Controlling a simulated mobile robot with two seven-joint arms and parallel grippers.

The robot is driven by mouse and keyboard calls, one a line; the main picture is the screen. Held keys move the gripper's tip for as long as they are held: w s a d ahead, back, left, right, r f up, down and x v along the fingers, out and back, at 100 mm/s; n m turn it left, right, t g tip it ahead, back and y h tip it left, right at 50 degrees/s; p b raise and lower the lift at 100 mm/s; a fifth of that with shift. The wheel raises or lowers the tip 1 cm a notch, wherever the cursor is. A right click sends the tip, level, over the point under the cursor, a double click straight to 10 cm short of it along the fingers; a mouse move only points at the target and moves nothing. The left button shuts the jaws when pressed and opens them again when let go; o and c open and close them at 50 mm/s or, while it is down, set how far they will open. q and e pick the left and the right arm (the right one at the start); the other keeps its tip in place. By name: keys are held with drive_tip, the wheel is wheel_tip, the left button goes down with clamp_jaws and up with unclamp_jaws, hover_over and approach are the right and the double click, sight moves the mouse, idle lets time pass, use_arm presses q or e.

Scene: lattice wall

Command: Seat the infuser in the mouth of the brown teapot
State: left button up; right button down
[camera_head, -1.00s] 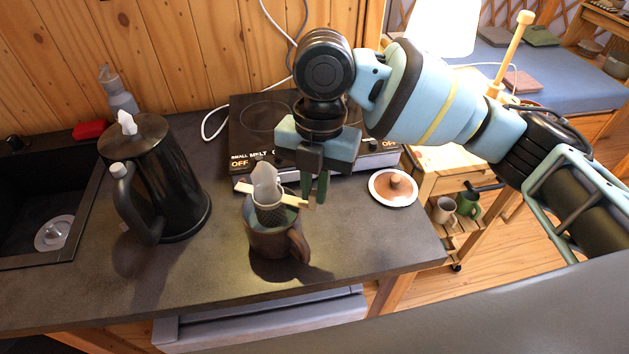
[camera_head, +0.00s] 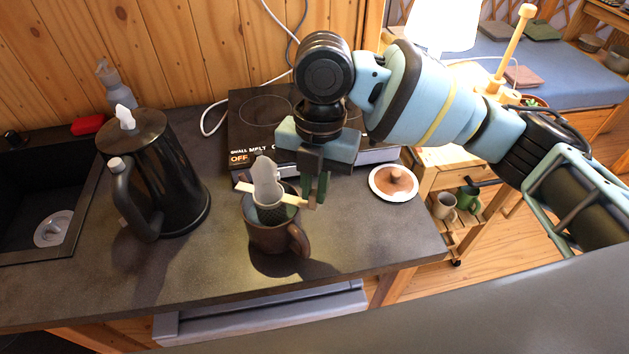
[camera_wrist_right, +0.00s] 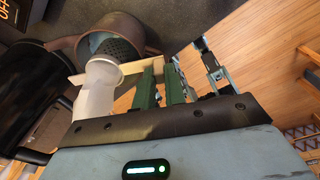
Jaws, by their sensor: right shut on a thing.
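The brown teapot (camera_head: 272,238) stands upright on the dark counter, its handle toward the lower right. The infuser (camera_head: 269,212) has a dark mesh basket, a pale grey upper part and a light wooden crossbar. Its basket is at the pot's mouth, with the lower end appearing inside the rim; whether it rests on the rim I cannot tell. My right gripper (camera_head: 316,190) is shut on the right end of the crossbar, just right of the pot. In the right wrist view the mesh (camera_wrist_right: 118,48) overlaps the pot's opening (camera_wrist_right: 92,40). My left gripper is not in view.
A tall black kettle (camera_head: 165,180) stands left of the pot, near the sink (camera_head: 40,190). A hotplate (camera_head: 250,125) lies behind my gripper. A brown knobbed lid on a white disc (camera_head: 393,182) lies at right. The counter in front of the pot is clear.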

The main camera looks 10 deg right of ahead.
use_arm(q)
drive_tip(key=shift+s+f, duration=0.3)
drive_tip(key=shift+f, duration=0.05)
use_arm(e)
drive_tip(key=shift+f, duration=1.1)
drive_tip(key=c, duration=0.7)
unclamp_jaws()
drive_tip(key=shift+c, duration=0.2)
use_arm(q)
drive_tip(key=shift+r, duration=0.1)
use_arm(e)
drive_tip(key=shift+r, duration=0.1)
drive_tip(key=shift+w+r+p, duration=0.1)
drive_tip(key=shift+r+p, duration=0.25)
drive_tip(key=shift+r, duration=0.9)
drive_tip(key=shift+w+d+r, duration=0.1)
drive_tip(key=shift+d+r, duration=0.05)
drive_tip(key=shift+r, duration=0.85)
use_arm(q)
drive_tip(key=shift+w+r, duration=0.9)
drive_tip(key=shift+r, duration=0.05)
use_arm(e)
drive_tip(key=shift+w+r, duration=0.1)
drive_tip(key=shift+r, duration=1.05)
